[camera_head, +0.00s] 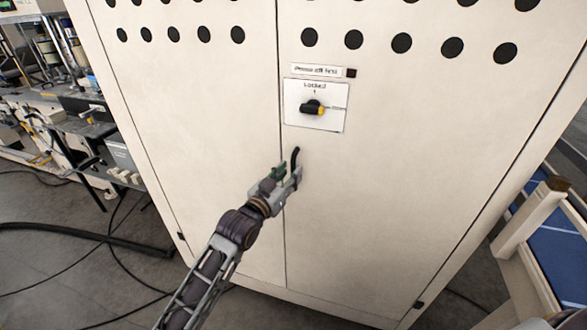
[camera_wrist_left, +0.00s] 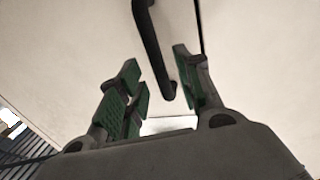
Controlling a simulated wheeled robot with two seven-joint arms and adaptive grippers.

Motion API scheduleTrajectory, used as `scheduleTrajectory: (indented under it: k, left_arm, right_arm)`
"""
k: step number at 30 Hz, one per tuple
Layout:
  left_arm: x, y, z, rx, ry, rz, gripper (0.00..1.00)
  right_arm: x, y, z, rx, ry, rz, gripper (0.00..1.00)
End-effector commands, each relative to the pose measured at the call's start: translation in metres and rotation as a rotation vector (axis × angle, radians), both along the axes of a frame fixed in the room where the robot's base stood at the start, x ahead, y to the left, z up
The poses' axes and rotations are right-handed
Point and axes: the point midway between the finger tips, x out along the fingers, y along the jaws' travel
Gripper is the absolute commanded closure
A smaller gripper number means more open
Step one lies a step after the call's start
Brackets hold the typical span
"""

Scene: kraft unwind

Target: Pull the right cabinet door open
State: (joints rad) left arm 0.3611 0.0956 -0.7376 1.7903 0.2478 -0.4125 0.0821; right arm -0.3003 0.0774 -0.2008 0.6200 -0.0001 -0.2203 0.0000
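The right cabinet door (camera_head: 385,190) is cream and flush with the left door (camera_head: 205,130), closed along the seam between them. Its black bar handle (camera_head: 296,155) stands near the seam, below the lock plate; its lower part is hidden by my gripper in the head view. My left gripper (camera_head: 284,174) is at the handle's lower end. In the left wrist view the green-padded fingers are spread apart, with the handle (camera_wrist_left: 149,40) running down between them, closer to the right finger. Whether that finger touches it I cannot tell. My right gripper is not in view.
Equipment racks (camera_head: 85,110) and cables are at the left. A wooden frame with blue panels (camera_head: 545,215) stands close to the cabinet's right side.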

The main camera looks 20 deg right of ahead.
Motion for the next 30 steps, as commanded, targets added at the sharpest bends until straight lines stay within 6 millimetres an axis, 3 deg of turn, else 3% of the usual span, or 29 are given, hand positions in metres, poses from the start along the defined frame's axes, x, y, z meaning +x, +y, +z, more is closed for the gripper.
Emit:
scheduleTrajectory:
  k: [10, 24, 30]
  left_arm:
    - [0.018, -0.019, 0.000, -0.001, 0.001, 0.000, 0.65]
    - [0.022, -0.023, 0.000, 0.000, 0.000, 0.000, 0.65]
    - [0.022, -0.022, 0.000, 0.000, 0.000, 0.000, 0.88]
  right_arm:
    - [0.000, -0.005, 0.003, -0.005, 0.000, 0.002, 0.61]
    - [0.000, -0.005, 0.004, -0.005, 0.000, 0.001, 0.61]
    - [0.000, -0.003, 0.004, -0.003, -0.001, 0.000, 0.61]
